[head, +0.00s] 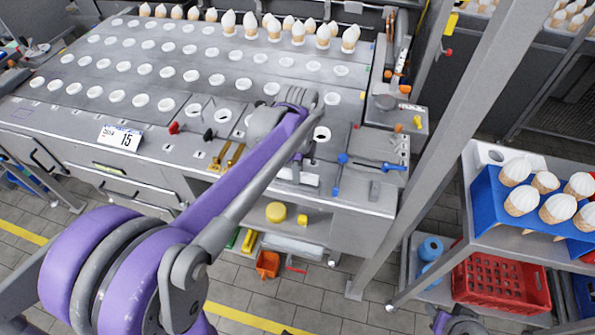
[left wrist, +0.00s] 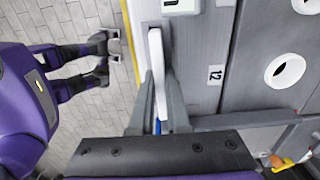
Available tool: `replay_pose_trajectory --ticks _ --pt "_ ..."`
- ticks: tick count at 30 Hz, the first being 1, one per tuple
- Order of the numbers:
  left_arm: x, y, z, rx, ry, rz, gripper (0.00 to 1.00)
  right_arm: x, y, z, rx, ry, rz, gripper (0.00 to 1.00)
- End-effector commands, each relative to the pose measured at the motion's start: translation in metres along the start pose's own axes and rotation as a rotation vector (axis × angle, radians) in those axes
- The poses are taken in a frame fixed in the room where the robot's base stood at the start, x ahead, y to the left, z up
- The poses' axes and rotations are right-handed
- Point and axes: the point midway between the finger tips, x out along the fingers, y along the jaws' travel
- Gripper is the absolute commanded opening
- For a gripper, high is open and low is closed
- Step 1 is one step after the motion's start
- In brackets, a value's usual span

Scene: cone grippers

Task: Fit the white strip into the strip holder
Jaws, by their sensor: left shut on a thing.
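My left gripper (head: 300,164) is at the front edge of the long grey machine. In the left wrist view its fingers (left wrist: 158,98) are shut on the white strip (left wrist: 157,72), a narrow bar seen edge-on and pointing away from the wrist. The strip also shows in the head view as a pale bar (head: 297,178) just below the gripper, by the machine's front. I cannot clearly make out the strip holder; the gripper and strip may cover it. My right gripper (head: 457,322) shows only partly at the bottom edge of the head view, low and away from the machine.
The machine top (head: 190,88) has rows of round white-rimmed holes, with several filled cones at the back. A sign (head: 120,138) reading 15 is left of my arm. A blue-handled lever (head: 394,168) lies right of the gripper. A grey post (head: 440,150) stands farther right.

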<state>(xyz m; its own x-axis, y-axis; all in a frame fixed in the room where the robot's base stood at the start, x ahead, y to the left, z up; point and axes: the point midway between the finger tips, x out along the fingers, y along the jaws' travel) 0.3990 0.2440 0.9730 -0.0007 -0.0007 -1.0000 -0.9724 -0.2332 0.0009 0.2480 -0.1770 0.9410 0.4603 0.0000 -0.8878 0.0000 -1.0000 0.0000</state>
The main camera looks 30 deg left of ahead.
Motion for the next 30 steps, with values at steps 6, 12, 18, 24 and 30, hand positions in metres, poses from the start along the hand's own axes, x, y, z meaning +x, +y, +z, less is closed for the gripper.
replay_pose_trajectory --ticks 6,12,18,24,30 --pt "0.0 0.0 0.0 0.0 0.0 0.0 0.0 0.0002 0.0 0.0002 0.0 0.0 0.0 0.49" --pt "0.0018 0.0001 0.0 0.0 0.0 0.0 0.0 0.0012 0.0 0.0012 0.0 -0.001 0.0 0.49" --pt "0.0051 0.0002 0.0 0.0 0.0 0.0 0.0 0.003 0.0 0.0032 0.0 -0.003 0.0 0.49" --pt "0.0081 0.0001 0.0 0.0 0.0 0.0 0.0 0.0047 0.0 0.0049 0.0 -0.004 0.0 0.49" --pt "0.0089 0.0 0.0 0.0 0.0 0.0 0.32 0.0051 0.0 0.0053 0.0 -0.004 0.0 0.49"
